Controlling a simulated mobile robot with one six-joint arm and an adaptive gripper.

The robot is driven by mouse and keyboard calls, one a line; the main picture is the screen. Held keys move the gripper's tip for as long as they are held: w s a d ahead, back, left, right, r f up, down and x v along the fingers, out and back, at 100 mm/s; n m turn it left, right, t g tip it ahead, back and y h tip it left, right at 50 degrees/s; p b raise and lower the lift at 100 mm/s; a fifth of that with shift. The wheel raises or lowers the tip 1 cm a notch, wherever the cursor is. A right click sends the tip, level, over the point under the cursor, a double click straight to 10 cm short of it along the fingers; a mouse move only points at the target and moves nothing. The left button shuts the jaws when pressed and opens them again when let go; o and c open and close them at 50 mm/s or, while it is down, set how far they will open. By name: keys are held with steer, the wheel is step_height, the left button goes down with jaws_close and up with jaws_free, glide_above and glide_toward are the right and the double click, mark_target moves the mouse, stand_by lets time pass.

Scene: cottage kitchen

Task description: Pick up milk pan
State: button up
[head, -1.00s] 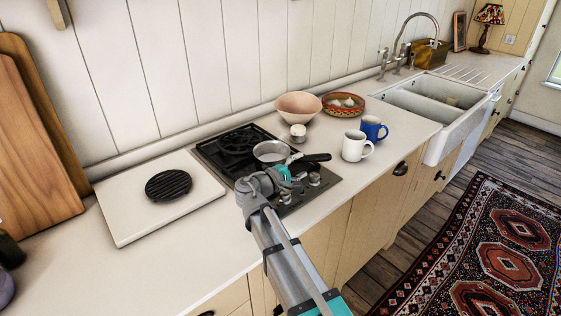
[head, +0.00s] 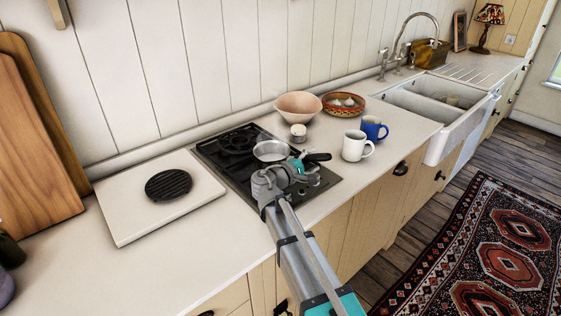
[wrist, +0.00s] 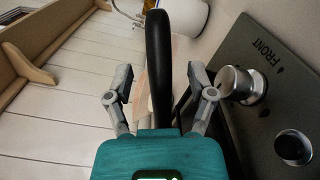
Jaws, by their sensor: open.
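The milk pan (head: 270,151) is a small silver pan on the front part of the black hob (head: 213,157). Its black handle (head: 318,157) points right, towards the mugs. My gripper (head: 303,164) is beside the handle, and my wrist hides the near side of the pan. In the wrist view the black handle (wrist: 158,65) runs upright between the two open fingers of my gripper (wrist: 160,90). Gaps show on both sides of it. The pan's bowl is not clear in the wrist view.
A white mug (head: 356,146) and a blue mug (head: 373,129) stand right of the handle. A small white-topped pot (head: 298,133), a pink bowl (head: 298,107) and a patterned bowl (head: 343,104) are behind. Hob knobs (wrist: 241,85) are close to my right finger in the wrist view.

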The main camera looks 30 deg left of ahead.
steer(key=shift+x, duration=0.85)
jaws_close()
